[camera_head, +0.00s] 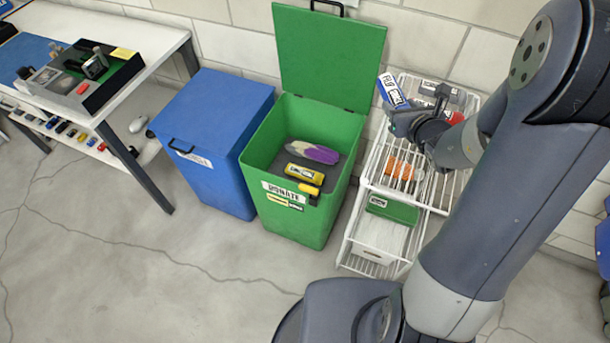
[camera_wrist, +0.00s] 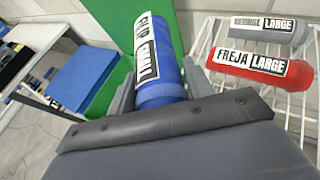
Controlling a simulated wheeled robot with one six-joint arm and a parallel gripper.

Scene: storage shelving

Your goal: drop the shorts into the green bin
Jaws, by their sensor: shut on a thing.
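The rolled blue shorts (camera_head: 391,88) with a white label are held in my gripper (camera_head: 400,118), above the left side of the white wire rack. In the wrist view the blue roll (camera_wrist: 158,62) sits between the two grey fingers (camera_wrist: 158,84), label facing up. The green bin (camera_head: 345,140) stands to the left of my gripper with its lid up against the wall. A purple-and-white item (camera_head: 312,151) and a yellow item (camera_head: 304,174) lie inside it. The shorts are outside the bin, to the right of its opening.
The white wire rack (camera_head: 352,235) stands right of the bin. A red roll (camera_wrist: 248,69) and a grey roll (camera_wrist: 256,30) lie on its top shelf. A closed blue bin (camera_head: 213,110) stands left of the green one. A white table (camera_head: 150,25) is at far left.

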